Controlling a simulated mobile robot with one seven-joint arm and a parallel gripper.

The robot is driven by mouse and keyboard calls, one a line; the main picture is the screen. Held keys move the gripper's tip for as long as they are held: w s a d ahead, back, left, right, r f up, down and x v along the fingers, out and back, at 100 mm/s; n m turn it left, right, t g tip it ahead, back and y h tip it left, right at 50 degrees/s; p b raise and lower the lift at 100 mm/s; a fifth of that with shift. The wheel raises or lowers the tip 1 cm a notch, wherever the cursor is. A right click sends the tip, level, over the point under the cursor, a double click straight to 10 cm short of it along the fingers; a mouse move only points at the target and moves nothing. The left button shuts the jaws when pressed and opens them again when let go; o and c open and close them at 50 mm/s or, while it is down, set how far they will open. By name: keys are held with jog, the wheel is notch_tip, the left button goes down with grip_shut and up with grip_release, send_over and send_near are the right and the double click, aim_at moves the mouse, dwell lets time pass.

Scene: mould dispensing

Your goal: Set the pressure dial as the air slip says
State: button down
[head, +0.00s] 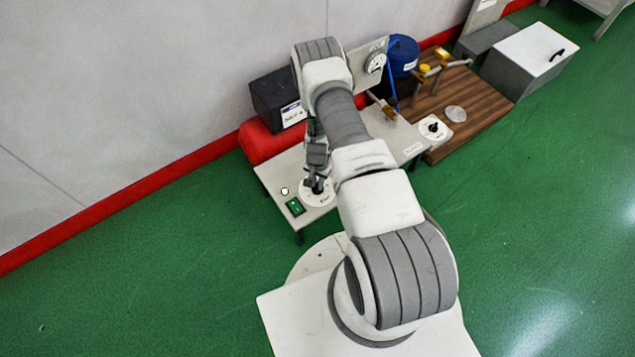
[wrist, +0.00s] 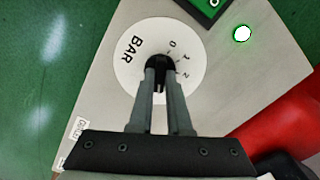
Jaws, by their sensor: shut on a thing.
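The pressure dial (head: 312,198) is a white disc on the near left part of the pale bench, marked BAR. In the wrist view the dial (wrist: 133,72) shows the figures 0, 1 and 2 beside its black knob (wrist: 158,62). My gripper (wrist: 159,78) is shut on this knob, with one finger on each side. In the head view my gripper (head: 317,180) stands over the dial, partly covering it. The knob's exact setting is hard to read because the fingers cover part of the scale.
A green switch (head: 295,206) and a white lamp with a green rim (head: 285,191) sit beside the dial. A black box (head: 277,97), red tank (head: 262,142) and round gauge (head: 375,63) stand behind.

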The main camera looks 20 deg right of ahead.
aim_at(317, 185)
dwell(0.3)
jog(key=c, duration=0.9)
grip_release()
jog(key=shift+o, duration=0.2)
notch_tip(317, 185, up, 18)
jog(key=p, duration=0.6)
jog(key=shift+f, duration=0.25)
